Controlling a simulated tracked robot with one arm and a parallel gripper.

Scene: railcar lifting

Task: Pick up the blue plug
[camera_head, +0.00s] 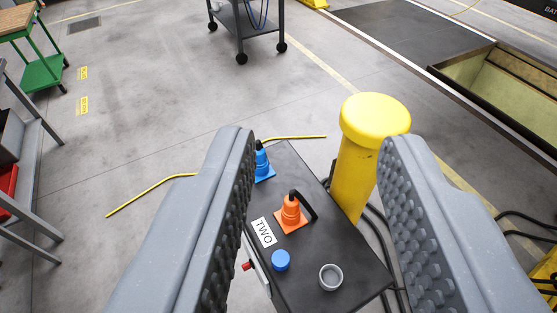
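The blue plug (262,163) stands on the far end of a dark box top, with a black cable end at its top. It is partly hidden behind the left finger of my gripper (318,150). My gripper is open and empty, its two ridged grey fingers wide apart above and in front of the box. The blue plug lies beyond the fingers, close to the left finger's edge in the picture.
The box top (330,258) also bears an orange plug (291,214), a "TWO" label (263,232), a blue cap (281,260) and a grey round socket (331,277). A yellow bollard (362,160) stands right beside the box. A cart (246,22) and an open pit (505,85) are farther off.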

